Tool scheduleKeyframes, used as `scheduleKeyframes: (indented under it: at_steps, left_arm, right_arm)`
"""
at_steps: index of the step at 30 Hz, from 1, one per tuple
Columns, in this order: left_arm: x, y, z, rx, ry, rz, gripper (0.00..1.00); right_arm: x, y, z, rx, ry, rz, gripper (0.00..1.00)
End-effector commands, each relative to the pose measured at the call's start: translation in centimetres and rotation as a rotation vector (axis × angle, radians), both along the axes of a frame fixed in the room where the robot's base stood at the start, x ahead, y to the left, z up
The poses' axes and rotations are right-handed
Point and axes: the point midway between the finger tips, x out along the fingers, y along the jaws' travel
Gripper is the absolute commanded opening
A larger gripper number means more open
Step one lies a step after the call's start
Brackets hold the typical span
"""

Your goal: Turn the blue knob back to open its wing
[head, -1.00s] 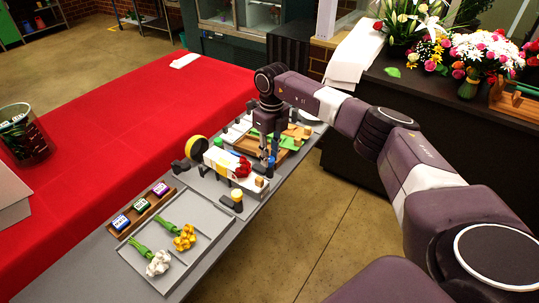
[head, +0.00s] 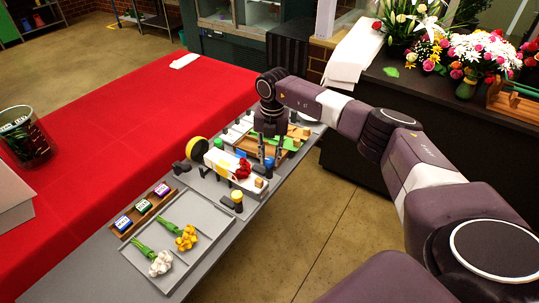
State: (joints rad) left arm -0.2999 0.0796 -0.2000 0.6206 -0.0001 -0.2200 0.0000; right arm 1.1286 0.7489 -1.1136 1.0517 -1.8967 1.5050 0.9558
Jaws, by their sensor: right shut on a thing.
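The blue knob (head: 269,163) stands at the right side of the small station on the grey bench. My right gripper (head: 269,155) points down over it, with its fingers shut on the knob. A white wrap with a red flower (head: 243,169) lies on the station just left of the knob. The wings are small and partly hidden here, so I cannot tell how far the knob's wing is turned. My left gripper is not in view.
A yellow knob (head: 237,196) stands in front of the station and a yellow disc (head: 197,149) at its left. A grey tray (head: 188,205) holds a yellow and a white flower. A green and wooden board (head: 290,142) lies behind the gripper.

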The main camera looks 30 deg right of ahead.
Motion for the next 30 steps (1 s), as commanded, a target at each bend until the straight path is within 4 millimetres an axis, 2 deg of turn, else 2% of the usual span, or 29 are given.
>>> scheduleKeyframes:
  at_steps: [12, 30]
  left_arm:
    - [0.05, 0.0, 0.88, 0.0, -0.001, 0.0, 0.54]
    - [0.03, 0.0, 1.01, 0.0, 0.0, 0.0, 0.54]
  right_arm:
    - [0.06, -0.07, 0.21, -0.001, -0.004, -0.253, 0.0]
    - [0.09, -0.06, 0.18, 0.0, -0.004, -0.317, 0.0]
